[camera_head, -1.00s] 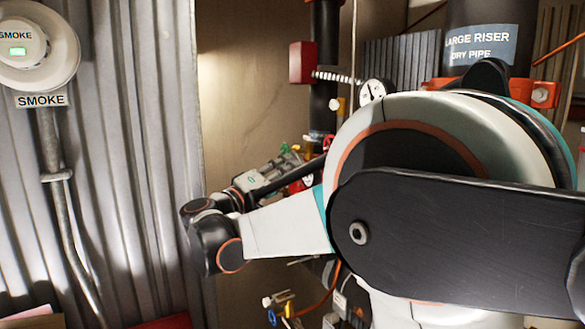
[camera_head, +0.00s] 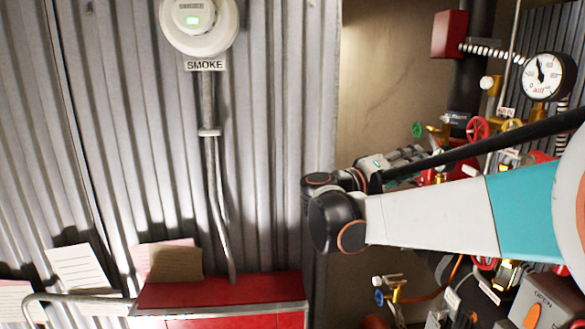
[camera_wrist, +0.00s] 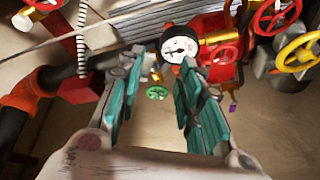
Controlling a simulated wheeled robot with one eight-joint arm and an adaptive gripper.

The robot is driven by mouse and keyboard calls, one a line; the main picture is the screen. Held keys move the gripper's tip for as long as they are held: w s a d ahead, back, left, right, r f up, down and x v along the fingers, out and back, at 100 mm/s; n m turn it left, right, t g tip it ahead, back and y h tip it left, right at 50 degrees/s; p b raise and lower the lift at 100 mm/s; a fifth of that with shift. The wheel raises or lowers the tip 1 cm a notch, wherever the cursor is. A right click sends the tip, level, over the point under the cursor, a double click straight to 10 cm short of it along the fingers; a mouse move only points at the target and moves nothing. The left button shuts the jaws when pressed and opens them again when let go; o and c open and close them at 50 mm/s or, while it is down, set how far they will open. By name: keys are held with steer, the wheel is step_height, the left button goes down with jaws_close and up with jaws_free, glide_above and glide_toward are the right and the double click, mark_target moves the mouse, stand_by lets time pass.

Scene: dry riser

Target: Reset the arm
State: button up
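My gripper (camera_wrist: 152,95) shows in the wrist view with its two teal-padded fingers spread apart and nothing between them. Behind the gap are a round white pressure gauge (camera_wrist: 179,49) and a small green handwheel (camera_wrist: 156,92), both beyond the fingertips. In the head view my arm reaches in from the right and bends at a dark elbow near the middle. My gripper (camera_head: 412,156) is partly hidden there behind the arm, in front of the pipework.
Red handwheels (camera_head: 477,129), a gauge (camera_head: 548,76) and pipes crowd the right side. A corrugated wall with a smoke detector (camera_head: 199,20) stands left. A red box (camera_head: 219,291) with papers above it is low in the middle. The beige panel (camera_head: 385,80) is bare.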

steer(key=s+a+f+n+g+y, duration=0.1)
steer(key=s+a+f+n+y, duration=0.15)
steer(key=s+f+y, duration=1.3)
steer(key=s+a+f+m+y, duration=0.1)
steer(key=s+a+f, duration=0.3)
steer(key=s+a, duration=0.15)
steer(key=s+a+f+y, duration=0.1)
steer(key=s+a+f, duration=0.3)
steer(key=s, duration=0.2)
step_height(320, 180, down, 29)
steer(key=t+b, duration=0.1)
steer(key=b, duration=2.8)
steer(key=shift+s+b, duration=0.15)
steer(key=shift+b, duration=0.2)
steer(key=shift+d, duration=0.1)
stand_by(0.7)
